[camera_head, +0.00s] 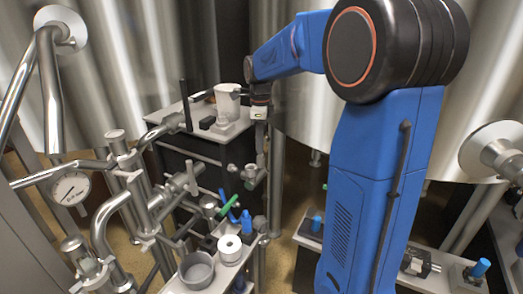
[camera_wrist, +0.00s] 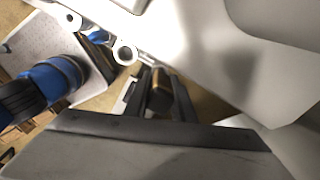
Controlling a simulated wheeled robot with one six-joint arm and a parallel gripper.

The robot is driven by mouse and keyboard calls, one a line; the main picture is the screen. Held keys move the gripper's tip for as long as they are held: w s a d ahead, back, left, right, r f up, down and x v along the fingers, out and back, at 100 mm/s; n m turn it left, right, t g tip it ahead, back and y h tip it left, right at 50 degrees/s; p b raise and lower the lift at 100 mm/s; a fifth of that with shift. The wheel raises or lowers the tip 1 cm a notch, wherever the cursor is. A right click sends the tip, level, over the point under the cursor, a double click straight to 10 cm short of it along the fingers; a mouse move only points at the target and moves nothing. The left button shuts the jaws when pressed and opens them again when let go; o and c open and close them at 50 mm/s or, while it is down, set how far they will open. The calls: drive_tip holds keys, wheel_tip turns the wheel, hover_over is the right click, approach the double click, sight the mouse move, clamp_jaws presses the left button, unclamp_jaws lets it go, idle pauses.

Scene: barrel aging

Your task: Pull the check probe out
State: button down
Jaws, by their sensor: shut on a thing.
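My gripper (camera_head: 261,140) points down at the right edge of the dark cabinet, above a metal valve fitting (camera_head: 250,176). In the wrist view my gripper (camera_wrist: 159,97) has its two dark fingers closed on a small brownish block (camera_wrist: 160,92), which appears to be the head of the check probe. The fingers cover its sides. In the head view the probe is too small and too covered to make out clearly, and I cannot tell how deep it sits.
A white cup (camera_head: 228,102) and small parts stand on the cabinet top. Pipes with a gauge (camera_head: 70,188) crowd the left. A shelf below holds a grey bowl (camera_head: 196,270), a white roll (camera_head: 230,250) and a blue bottle (camera_head: 246,222). Large steel tanks (camera_head: 140,50) stand behind.

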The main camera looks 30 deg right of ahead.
drive_tip(key=shift+r, duration=5.4)
